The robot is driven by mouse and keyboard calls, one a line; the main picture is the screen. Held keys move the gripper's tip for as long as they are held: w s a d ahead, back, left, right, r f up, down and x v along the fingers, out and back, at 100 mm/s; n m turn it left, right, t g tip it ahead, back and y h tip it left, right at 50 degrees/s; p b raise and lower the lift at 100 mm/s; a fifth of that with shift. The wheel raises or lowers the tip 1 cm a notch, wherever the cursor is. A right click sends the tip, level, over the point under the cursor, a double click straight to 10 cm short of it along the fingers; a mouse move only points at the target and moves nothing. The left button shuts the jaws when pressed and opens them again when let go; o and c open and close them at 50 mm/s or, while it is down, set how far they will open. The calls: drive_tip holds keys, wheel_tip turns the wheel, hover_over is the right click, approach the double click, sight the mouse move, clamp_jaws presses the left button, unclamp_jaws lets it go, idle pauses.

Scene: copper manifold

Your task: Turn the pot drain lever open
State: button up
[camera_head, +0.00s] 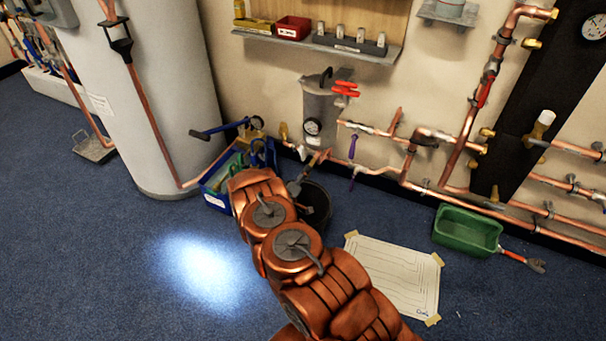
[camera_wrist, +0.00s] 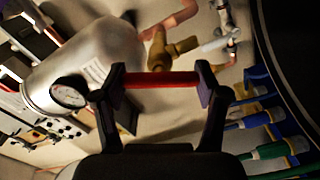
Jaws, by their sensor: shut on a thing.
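The silver pot (camera_wrist: 85,75) with its round gauge (camera_wrist: 70,92) lies across the left of the wrist view. In the head view the pot (camera_head: 322,105) hangs on the wall. A brass valve (camera_wrist: 168,50) sits by the pot's end in the wrist view. The red drain lever (camera_wrist: 160,80) spans between the fingers in front of the valve. My gripper (camera_wrist: 159,82) is shut on this lever, with one black finger at each end of the red part. In the head view my copper arm reaches down near the pot's lower end, and the grip there is hard to make out.
A blue tool crate (camera_head: 215,200) stands left of my arm, and its blue-handled tools (camera_wrist: 262,122) show close by in the wrist view. A black bucket (camera_head: 318,205) stands below the pot. Copper pipes run along the wall. A green tub (camera_head: 465,230) is at right.

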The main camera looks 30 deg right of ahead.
drive_tip(key=n, duration=0.5)
idle(0.8)
drive_tip(key=o, duration=1.2)
drive_tip(key=shift+c, duration=0.2)
drive_tip(key=v, duration=1.2)
drive_tip(key=shift+f, duration=0.1)
